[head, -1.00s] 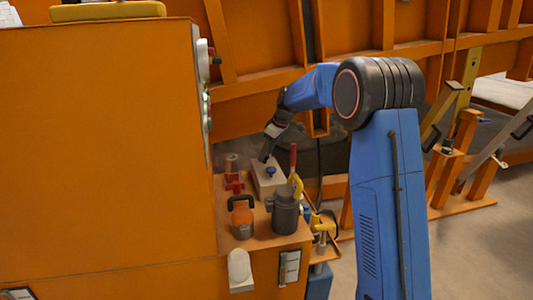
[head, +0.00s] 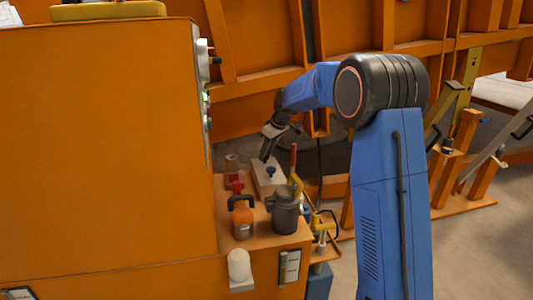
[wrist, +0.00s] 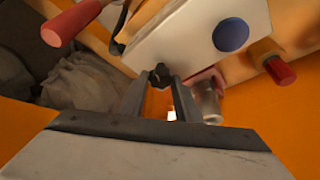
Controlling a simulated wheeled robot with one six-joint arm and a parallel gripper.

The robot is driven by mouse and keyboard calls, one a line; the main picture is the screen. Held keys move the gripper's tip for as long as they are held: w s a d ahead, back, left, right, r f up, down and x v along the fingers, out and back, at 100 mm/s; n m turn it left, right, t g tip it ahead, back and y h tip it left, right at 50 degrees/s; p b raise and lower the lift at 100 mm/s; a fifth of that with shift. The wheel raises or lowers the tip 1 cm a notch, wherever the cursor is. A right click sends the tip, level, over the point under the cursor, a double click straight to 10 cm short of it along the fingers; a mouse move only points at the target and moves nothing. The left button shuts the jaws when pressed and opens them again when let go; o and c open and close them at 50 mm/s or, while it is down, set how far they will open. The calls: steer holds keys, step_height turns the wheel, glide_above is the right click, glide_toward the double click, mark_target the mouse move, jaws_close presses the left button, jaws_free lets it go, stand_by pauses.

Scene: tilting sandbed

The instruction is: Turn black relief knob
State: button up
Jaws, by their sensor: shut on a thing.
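The black relief knob (wrist: 159,75) is a small lobed knob at the near face of a pale block (wrist: 190,35). In the wrist view it sits between the fingertips of my gripper (wrist: 160,82), which is shut on it. In the head view my gripper (head: 268,150) reaches down at the back of the same pale block (head: 267,185); the black knob cannot be made out there. A larger blue knob (wrist: 231,35) is on the block's face, apart from my fingers. It also shows in the head view (head: 271,172).
A red-handled lever (head: 293,158) stands beside the block. A dark grey mug (head: 285,212), an orange flask (head: 242,217) and a red fitting (head: 233,180) crowd the orange ledge. The tall orange cabinet (head: 110,150) bounds the left side.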

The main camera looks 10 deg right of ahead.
steer(key=m, duration=0.2)
steer(key=m+h, duration=0.1)
steer(key=m, duration=0.1)
steer(key=shift+s+a+t+h, duration=0.1)
steer(key=shift+a+t+h, duration=0.1)
steer(key=shift+t+h, duration=0.15)
steer(key=m+h, duration=0.1)
steer(key=m, duration=0.3)
steer(key=shift+a, duration=0.15)
steer(key=m+h, duration=0.2)
steer(key=m, duration=0.2)
steer(key=shift+a, duration=0.1)
steer(key=shift+m+h, duration=0.55)
steer(key=shift+m, duration=1.15)
steer(key=shift+g, duration=0.45)
steer(key=o, duration=1)
